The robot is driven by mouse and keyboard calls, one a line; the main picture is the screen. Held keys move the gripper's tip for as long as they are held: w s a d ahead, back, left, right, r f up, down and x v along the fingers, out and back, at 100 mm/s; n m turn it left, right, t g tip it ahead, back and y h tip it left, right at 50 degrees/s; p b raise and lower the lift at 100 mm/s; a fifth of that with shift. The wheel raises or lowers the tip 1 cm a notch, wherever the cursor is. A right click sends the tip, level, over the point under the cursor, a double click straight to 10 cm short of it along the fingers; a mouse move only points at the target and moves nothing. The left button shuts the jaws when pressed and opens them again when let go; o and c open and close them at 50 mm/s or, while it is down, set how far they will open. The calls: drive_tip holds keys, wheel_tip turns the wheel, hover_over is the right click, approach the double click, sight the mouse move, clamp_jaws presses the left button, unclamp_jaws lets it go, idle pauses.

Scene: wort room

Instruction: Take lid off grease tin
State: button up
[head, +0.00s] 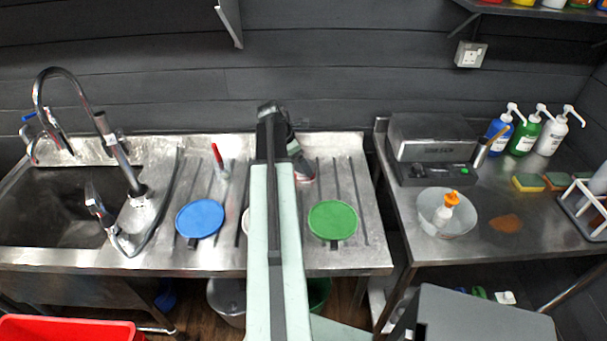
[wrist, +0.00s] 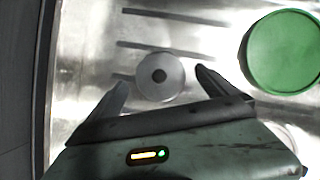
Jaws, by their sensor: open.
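In the wrist view a round grey metal piece with a dark centre, seemingly the grease tin's lid (wrist: 172,88), lies between the fingers of my gripper (wrist: 161,79). The fingers are open, one on each side of it, and I see a gap at the right finger. How high the fingers are against it, I cannot tell. The tin's body is hidden below the lid there. In the head view a small dark can with some red (head: 304,171), perhaps this tin, stands on the drainboard, partly hidden by my arm.
On the ribbed steel drainboard (head: 362,253) lie a green disc (head: 332,220) and a blue disc (head: 200,218). A red-handled tool (head: 216,155) stands behind them. The sink (head: 55,205) is at left. A separate steel table with a bowl (head: 432,222) and bottles is at right.

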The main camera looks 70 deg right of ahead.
drive_tip(key=shift+s+d+f, duration=0.15)
drive_tip(key=shift+f, duration=0.35)
drive_tip(key=shift+r, duration=0.2)
drive_tip(key=c, duration=1.4)
drive_tip(key=shift+r, duration=0.1)
drive_tip(key=shift+r+p, duration=0.25)
drive_tip(key=shift+p, duration=0.25)
wheel_tip(320, 180, up, 3)
drive_tip(key=p, duration=0.3)
drive_tip(key=w+a, duration=0.1)
drive_tip(key=a, duration=0.4)
drive_tip(key=w+a+p, duration=0.1)
drive_tip(key=w+a, duration=0.1)
drive_tip(key=a, duration=0.3)
drive_tip(key=w+a+r, duration=0.1)
drive_tip(key=w+a, duration=0.1)
drive_tip(key=a, duration=0.3)
drive_tip(key=shift+a+r, duration=0.1)
